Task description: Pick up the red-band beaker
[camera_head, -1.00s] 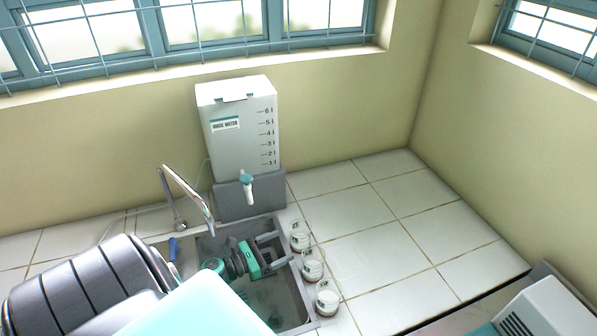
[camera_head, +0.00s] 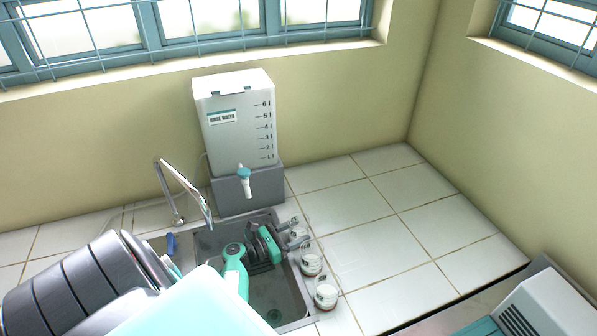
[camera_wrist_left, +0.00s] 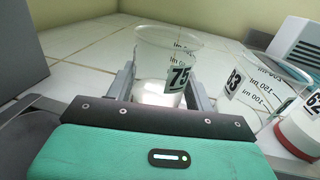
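Three small clear beakers with pale contents stand in a row along the right edge of the sink: the far beaker (camera_head: 298,232), the middle beaker (camera_head: 311,264) and the near beaker (camera_head: 326,295). My left gripper (camera_head: 297,239) is open at the far beaker. In the left wrist view, the beaker labelled 75 (camera_wrist_left: 163,58) stands upright between the two fingers (camera_wrist_left: 160,92), which look apart. A second labelled beaker (camera_wrist_left: 262,92) and a beaker labelled 62 (camera_wrist_left: 308,125) stand to the right. A reddish edge shows low on the last one; I cannot tell band colours on the others. My right gripper is not in view.
The sink (camera_head: 285,310) lies under my left wrist. A curved tap (camera_head: 187,190) and a rinse water tank (camera_head: 240,125) with a spigot stand behind it. White tiled counter (camera_head: 390,235) is free to the right. A white device (camera_head: 550,305) stands at the lower right.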

